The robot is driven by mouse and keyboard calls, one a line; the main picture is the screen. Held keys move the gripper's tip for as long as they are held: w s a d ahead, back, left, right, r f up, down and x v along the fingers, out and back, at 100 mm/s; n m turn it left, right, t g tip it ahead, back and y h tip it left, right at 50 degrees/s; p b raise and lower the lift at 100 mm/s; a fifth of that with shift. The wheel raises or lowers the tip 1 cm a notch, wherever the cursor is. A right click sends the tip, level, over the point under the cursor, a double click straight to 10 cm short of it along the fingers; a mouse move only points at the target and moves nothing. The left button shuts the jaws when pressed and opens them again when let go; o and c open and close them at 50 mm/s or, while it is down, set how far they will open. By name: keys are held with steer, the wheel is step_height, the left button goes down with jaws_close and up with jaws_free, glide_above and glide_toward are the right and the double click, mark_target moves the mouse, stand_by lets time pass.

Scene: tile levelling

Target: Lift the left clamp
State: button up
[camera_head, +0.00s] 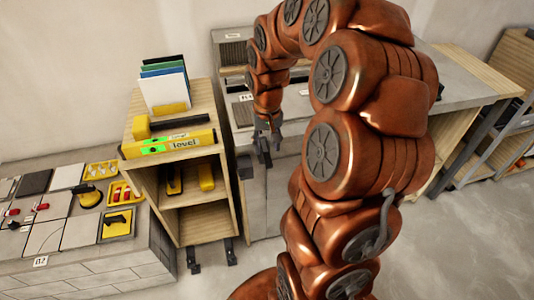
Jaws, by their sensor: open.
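Two yellow-and-black tools stand side by side on the middle shelf of the wooden cabinet (222,200). The left one (173,184) and the right one (206,177) look like the clamps, but they are too small to be sure. Each shows only in part inside the shelf. My gripper (264,156) hangs to the right of the cabinet, pointing down, in front of the grey workbench. Its fingers are open, and I see nothing between them. It is apart from both tools.
A yellow level box (193,143) lies on the cabinet top, with upright coloured folders (163,88) behind it. A tiled platform (105,268) at left holds tiles, yellow trays and a suction tool (88,195). The grey workbench (440,84) stands behind my arm. Floor at lower right is clear.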

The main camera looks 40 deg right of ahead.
mark_target(267, 155)
steer(key=shift+f+p, duration=0.4)
steer(key=shift+f, duration=1.9)
steer(key=shift+c, duration=0.3)
jaws_close()
